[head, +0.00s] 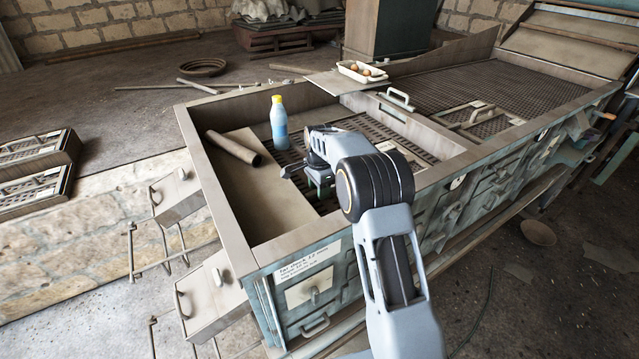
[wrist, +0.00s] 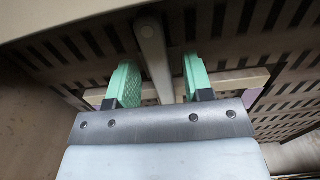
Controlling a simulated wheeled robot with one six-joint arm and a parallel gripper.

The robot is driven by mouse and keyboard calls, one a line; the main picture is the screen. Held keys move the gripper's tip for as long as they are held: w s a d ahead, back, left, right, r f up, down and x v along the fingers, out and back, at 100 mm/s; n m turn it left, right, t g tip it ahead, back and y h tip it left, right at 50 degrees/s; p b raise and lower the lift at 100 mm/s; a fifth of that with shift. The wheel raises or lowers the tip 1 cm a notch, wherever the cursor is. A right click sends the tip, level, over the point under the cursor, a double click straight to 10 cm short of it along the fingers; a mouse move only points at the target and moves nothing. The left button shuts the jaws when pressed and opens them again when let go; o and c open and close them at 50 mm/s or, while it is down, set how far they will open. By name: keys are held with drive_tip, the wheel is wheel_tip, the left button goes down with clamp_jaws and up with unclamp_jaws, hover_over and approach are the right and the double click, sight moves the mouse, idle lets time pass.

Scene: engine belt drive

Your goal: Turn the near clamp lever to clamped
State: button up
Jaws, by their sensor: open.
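My gripper (head: 319,184) is inside the near bin of the long bench-like box, over a slatted grate. In the wrist view its two green-padded fingers (wrist: 159,82) are apart. A pale grey bar (wrist: 152,48) runs between them from the top; I see no finger closed on it. I cannot tell whether this bar is the near clamp lever, and no lever is clearly recognisable in the head view. The slatted grate (wrist: 260,25) lies beyond the fingers. My arm hides part of the bin in the head view.
A blue bottle with a yellow cap (head: 279,122) stands left of my gripper. A brown tube (head: 234,148) lies on a flat board (head: 262,188) in the bin. A handle (head: 397,99) and a white tray with round brown things (head: 349,69) are farther back. The bin's wooden rim (head: 215,205) surrounds this space.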

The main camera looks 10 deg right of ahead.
wheel_tip(320, 180, up, 14)
drive_tip(key=shift+b, duration=0.35)
drive_tip(key=shift+f, duration=0.1)
